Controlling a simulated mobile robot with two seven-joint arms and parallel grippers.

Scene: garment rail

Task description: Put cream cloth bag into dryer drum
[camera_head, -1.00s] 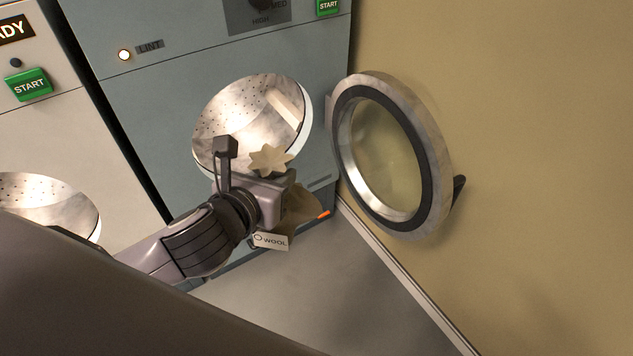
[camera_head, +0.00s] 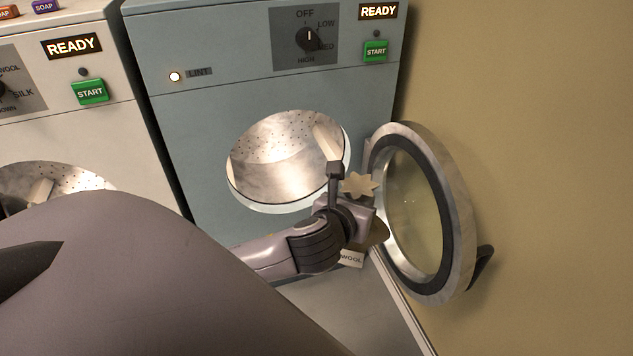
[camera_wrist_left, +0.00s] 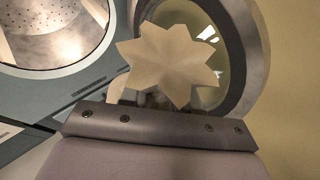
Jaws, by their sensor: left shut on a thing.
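The cream cloth bag (camera_head: 379,233) is in my left gripper (camera_head: 366,203), which is shut on it. Its star-shaped gathered top (camera_head: 359,185) sticks up above the gripper and a WOOL tag (camera_head: 350,258) hangs below. In the left wrist view the bag's top (camera_wrist_left: 170,62) stands beyond the gripper's edge, and the fingertips are hidden. The dryer drum (camera_head: 285,155) is open, bright perforated metal, in the blue-grey dryer (camera_head: 205,120). The bag is outside, right of and below the drum opening, before the open door. My right gripper is not in view.
The round glass door (camera_head: 420,215) stands open to the right, near the tan wall (camera_head: 540,150). A white machine (camera_head: 120,130) with an open drum stands at left. The dryer has a dial (camera_head: 309,39) and a green START button (camera_head: 376,50). Grey floor shows below.

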